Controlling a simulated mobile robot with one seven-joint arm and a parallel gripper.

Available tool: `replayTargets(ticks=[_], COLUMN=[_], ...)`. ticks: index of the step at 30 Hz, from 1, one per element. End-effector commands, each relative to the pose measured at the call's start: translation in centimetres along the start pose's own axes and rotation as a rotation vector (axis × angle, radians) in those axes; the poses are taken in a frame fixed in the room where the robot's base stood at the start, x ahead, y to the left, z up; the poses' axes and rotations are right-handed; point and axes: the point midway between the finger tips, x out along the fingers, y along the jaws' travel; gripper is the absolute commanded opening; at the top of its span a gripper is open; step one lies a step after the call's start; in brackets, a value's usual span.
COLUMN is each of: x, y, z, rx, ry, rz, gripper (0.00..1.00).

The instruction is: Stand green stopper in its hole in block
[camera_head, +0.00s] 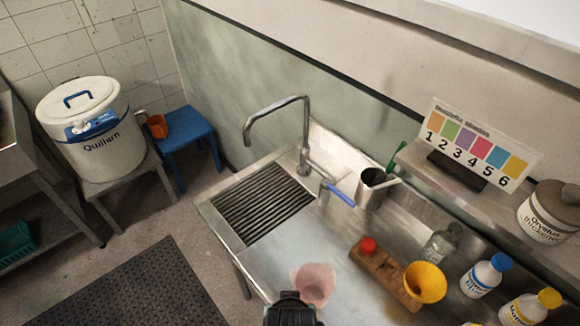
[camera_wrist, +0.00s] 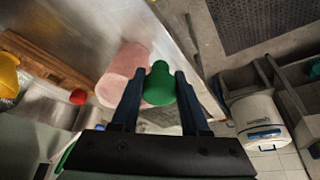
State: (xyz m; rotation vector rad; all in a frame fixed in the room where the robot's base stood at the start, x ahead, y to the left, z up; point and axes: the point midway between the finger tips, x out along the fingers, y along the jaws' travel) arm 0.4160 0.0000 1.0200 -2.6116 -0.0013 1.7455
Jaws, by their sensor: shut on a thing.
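My gripper (camera_wrist: 160,76) is shut on the green stopper (camera_wrist: 160,88), which sits between its two fingers in the wrist view. In the head view my gripper (camera_head: 290,300) shows at the bottom edge, and the stopper is hidden there. The brown wooden block (camera_head: 387,268) lies on the steel counter to the right of my gripper. A red stopper (camera_head: 368,244) stands at its left end and a yellow funnel (camera_head: 425,282) at its right end. The block (camera_wrist: 45,58) is at the left of the wrist view. I cannot make out its empty hole.
A pink translucent beaker (camera_head: 315,284) stands between my gripper and the block. Bottles (camera_head: 486,277) and a glass bottle (camera_head: 440,245) stand to the right of the block. The tap (camera_head: 304,150) and draining grate (camera_head: 264,203) are further back. Bare counter (camera_head: 290,245) lies left of the block.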

Motion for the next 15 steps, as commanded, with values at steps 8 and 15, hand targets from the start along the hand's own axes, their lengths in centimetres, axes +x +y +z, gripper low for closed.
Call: replayTargets(ticks=[8,15], x=[1.96,1.5], y=[0.0,0.0], z=[0.8,0.61], rx=[0.0,0.0], ry=[0.0,0.0], rz=[0.0,0.0], gripper=[0.0,0.0])
